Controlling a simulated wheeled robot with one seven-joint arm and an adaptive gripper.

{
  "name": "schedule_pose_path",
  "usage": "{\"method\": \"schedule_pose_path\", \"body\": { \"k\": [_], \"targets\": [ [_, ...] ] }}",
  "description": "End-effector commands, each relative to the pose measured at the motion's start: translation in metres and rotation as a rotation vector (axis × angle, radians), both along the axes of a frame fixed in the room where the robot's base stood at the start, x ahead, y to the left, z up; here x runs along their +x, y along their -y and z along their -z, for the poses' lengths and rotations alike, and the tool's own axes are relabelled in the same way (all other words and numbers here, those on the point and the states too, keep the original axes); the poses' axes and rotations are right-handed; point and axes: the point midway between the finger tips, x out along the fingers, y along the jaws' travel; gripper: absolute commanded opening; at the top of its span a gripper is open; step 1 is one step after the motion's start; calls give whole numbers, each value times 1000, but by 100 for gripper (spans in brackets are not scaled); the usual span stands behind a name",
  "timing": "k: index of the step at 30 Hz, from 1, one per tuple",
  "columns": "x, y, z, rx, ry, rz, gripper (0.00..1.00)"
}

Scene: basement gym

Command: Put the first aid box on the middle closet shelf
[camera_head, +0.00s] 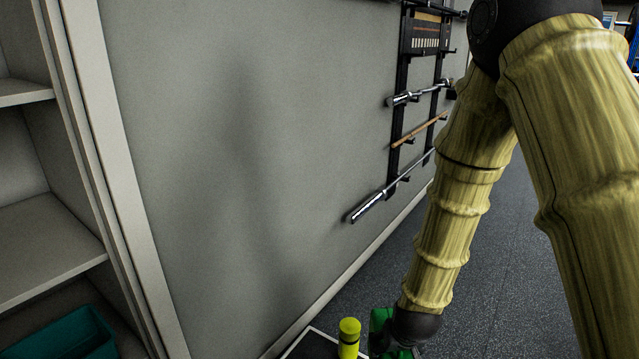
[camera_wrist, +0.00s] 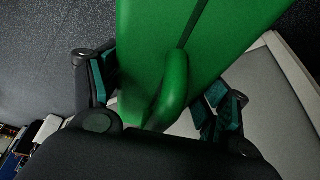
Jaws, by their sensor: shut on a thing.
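The first aid box is a green case; it fills the upper middle of the wrist view (camera_wrist: 215,35), with its looped green handle (camera_wrist: 174,88) between my fingers. My gripper (camera_wrist: 165,98) is shut on it, one finger on each side. In the head view a small part of the green box (camera_head: 379,330) shows at the bottom, beside my gripper (camera_head: 398,350), mostly cut off by the frame edge. The closet stands at the left of the head view, with a white shelf (camera_head: 45,245) in the middle and a higher shelf (camera_head: 20,92) above it. The closet shelf's visible part is bare.
A teal bin (camera_head: 70,335) sits low in the closet. A yellow-green bottle (camera_head: 349,338) stands left of my gripper, by a pale-edged surface (camera_head: 312,345). A grey wall (camera_head: 260,150) carries a rack of bars (camera_head: 415,110). Dark floor (camera_head: 500,270) is clear at right.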

Motion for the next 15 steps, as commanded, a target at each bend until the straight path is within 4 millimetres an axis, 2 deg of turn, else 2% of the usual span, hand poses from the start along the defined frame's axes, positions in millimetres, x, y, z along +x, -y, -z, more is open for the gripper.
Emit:
{"method": "schedule_pose_path", "body": {
  "k": [1, 15],
  "targets": [
    [-1, 0, -11, 1, -2, 0, 11],
    [-12, -1, -45, 4, 0, -2, 11]
  ]
}}
